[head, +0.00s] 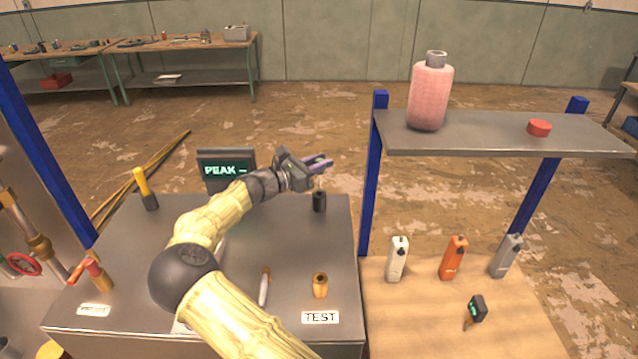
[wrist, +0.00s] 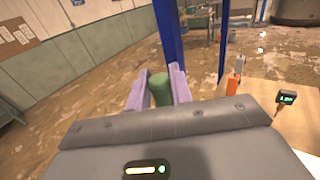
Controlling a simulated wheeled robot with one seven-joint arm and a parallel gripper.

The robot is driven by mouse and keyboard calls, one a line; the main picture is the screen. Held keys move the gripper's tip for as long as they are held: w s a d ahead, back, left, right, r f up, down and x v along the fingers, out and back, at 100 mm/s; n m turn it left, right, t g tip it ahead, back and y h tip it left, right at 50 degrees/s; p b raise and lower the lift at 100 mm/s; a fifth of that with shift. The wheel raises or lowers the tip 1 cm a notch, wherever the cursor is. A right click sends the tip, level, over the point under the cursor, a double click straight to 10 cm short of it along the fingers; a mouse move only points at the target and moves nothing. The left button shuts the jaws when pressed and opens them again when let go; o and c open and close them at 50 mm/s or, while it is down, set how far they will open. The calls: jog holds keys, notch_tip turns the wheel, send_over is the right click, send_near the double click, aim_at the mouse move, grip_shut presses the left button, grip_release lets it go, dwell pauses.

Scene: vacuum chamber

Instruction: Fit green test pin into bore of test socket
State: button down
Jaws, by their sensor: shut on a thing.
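The green test pin (wrist: 160,88) stands between my gripper's two purple fingers in the wrist view. My gripper (head: 319,165) is shut on it above the far right part of the grey bench in the head view. There the fingers mostly hide the pin; a thin pale part shows below them. A small black cylinder (head: 319,202) is directly below; I cannot tell whether the pin touches it. A brass-coloured hollow socket (head: 320,286) stands upright behind the TEST label (head: 320,317), nearer the front edge, its dark bore facing up. It is apart from my gripper.
A PEAK display (head: 226,168) stands at the bench's back. A yellow-handled tool (head: 145,188) is at the far left, and a slim orange-tipped tool (head: 264,286) is left of the socket. A raised shelf (head: 480,133) on blue posts is at the right, holding a pink bottle (head: 430,95).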

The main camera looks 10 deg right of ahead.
notch_tip(320, 180, up, 11)
jog(key=shift+f+b, duration=0.1)
jog(key=shift+b, duration=1.05)
jog(key=shift+f, duration=0.1)
